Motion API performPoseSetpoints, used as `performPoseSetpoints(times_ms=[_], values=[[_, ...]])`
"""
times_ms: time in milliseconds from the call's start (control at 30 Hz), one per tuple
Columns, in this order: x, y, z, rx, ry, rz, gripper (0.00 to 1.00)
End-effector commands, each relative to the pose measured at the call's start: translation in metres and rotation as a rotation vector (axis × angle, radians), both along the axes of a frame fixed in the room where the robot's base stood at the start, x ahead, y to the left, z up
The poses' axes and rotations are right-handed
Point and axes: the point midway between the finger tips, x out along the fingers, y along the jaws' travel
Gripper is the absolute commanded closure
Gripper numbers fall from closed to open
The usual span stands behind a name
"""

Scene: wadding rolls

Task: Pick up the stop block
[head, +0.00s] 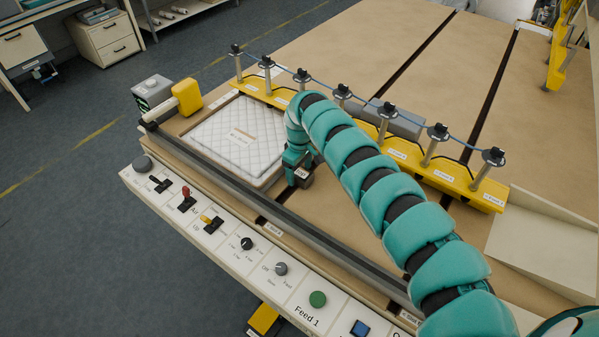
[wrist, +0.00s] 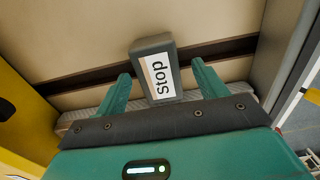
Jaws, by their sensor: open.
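The stop block (wrist: 157,70) is a grey block with a white label reading "stop". In the wrist view it stands between the two teal fingers of my gripper (wrist: 161,68), with a gap visible on each side. The fingers are open. In the head view the block (head: 304,178) shows as a small dark box just below the end of my gripper (head: 292,171), partly covered by it. The fingertips are hard to make out there.
A white quilted pad (head: 225,130) lies left of my gripper. A yellow bar (head: 455,183) with several posts stands behind, and a grey rail (head: 330,248) runs in front. A dark slot (wrist: 80,77) passes behind the block. The control panel (head: 215,228) is at the front edge.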

Motion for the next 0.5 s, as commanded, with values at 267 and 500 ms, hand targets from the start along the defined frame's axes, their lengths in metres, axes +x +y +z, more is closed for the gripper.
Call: performPoseSetpoints(times_ms=[267,500], values=[[0.002,0.000,-0.019,-0.001,-0.004,-0.001,0.29],[0.002,0.000,-0.019,0.000,-0.005,0.000,0.45]])
